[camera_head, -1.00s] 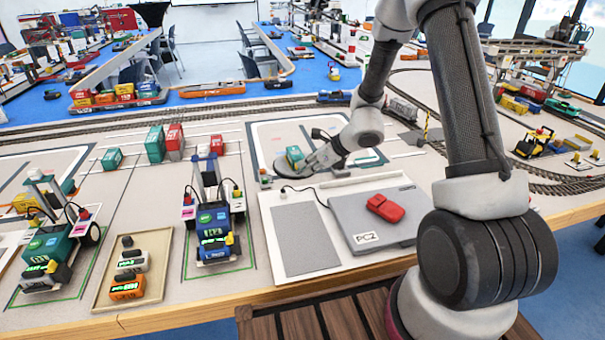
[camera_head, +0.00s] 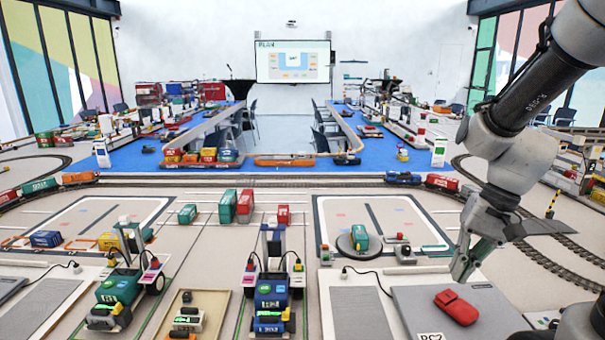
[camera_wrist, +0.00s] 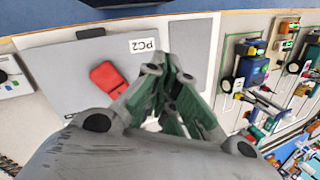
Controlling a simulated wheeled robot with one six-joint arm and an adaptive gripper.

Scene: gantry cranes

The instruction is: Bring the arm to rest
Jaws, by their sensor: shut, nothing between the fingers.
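My gripper (camera_head: 464,262) hangs at the right of the head view, fingers pointing down, beside the far edge of a grey laptop-like panel marked PC2 (camera_head: 415,305). Its fingers are drawn together with nothing between them. In the wrist view my gripper (camera_wrist: 175,118) reaches over the same grey panel (camera_wrist: 55,75). A red object (camera_head: 456,306) lies on the panel, apart from my fingers; it also shows in the wrist view (camera_wrist: 107,77).
A green container (camera_head: 360,237) stands on a round disc behind the panel. Two small gantry vehicles, one green (camera_head: 119,288) and one blue (camera_head: 271,295), stand to the left. Rail tracks (camera_head: 560,240) curve at the right.

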